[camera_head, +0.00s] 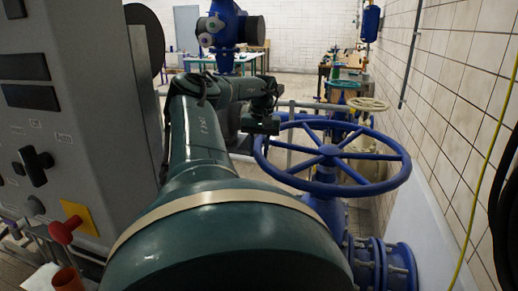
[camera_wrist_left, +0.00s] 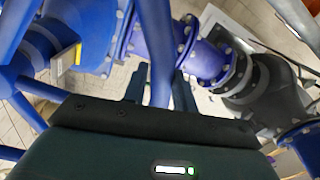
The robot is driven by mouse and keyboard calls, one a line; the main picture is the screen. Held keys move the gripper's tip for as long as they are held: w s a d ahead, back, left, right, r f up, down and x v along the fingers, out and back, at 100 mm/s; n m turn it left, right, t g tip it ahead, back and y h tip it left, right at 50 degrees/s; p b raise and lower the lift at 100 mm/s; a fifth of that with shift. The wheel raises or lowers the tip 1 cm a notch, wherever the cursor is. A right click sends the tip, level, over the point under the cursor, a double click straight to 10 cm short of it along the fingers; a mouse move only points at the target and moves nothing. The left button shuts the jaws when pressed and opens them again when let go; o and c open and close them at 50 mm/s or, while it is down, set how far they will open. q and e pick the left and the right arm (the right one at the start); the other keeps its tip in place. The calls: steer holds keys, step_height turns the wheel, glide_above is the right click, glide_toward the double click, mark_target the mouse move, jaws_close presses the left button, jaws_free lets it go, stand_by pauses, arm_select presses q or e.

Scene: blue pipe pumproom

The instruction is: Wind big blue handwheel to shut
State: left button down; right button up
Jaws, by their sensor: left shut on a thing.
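The big blue handwheel (camera_head: 330,151) lies nearly level on top of a blue valve (camera_head: 332,210), right of centre in the head view. My left arm reaches forward to the wheel's far left rim. My left gripper (camera_head: 274,120) is at that rim, partly hidden by its own wrist. In the left wrist view the gripper (camera_wrist_left: 160,88) is shut on a blue bar of the handwheel (camera_wrist_left: 158,45), which passes between the two dark fingers. More blue wheel bars cross the left side of that view. My right gripper is not in view.
A grey control cabinet (camera_head: 70,120) with a red knob (camera_head: 66,229) stands close on the left. A tiled wall (camera_head: 455,90) and a yellow cable (camera_head: 490,165) are on the right. A smaller cream handwheel (camera_head: 368,104) stands behind the blue one.

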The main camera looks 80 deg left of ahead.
arm_select(q)
steer(key=shift+s+a+r, duration=0.1)
steer(key=shift+a+r, duration=0.3)
steer(key=c, duration=1.4)
jaws_free()
steer(key=shift+f, duration=0.1)
steer(key=shift+c, duration=0.2)
steer(key=shift+o, duration=0.7)
steer(key=shift+a+f, duration=0.1)
steer(key=shift+f, duration=0.05)
steer(key=shift+o, duration=0.9)
step_height(320, 180, up, 13)
steer(key=w+p, duration=0.1)
steer(key=p, duration=0.1)
steer(key=shift+d+p, duration=0.3)
steer(key=shift+p, duration=0.05)
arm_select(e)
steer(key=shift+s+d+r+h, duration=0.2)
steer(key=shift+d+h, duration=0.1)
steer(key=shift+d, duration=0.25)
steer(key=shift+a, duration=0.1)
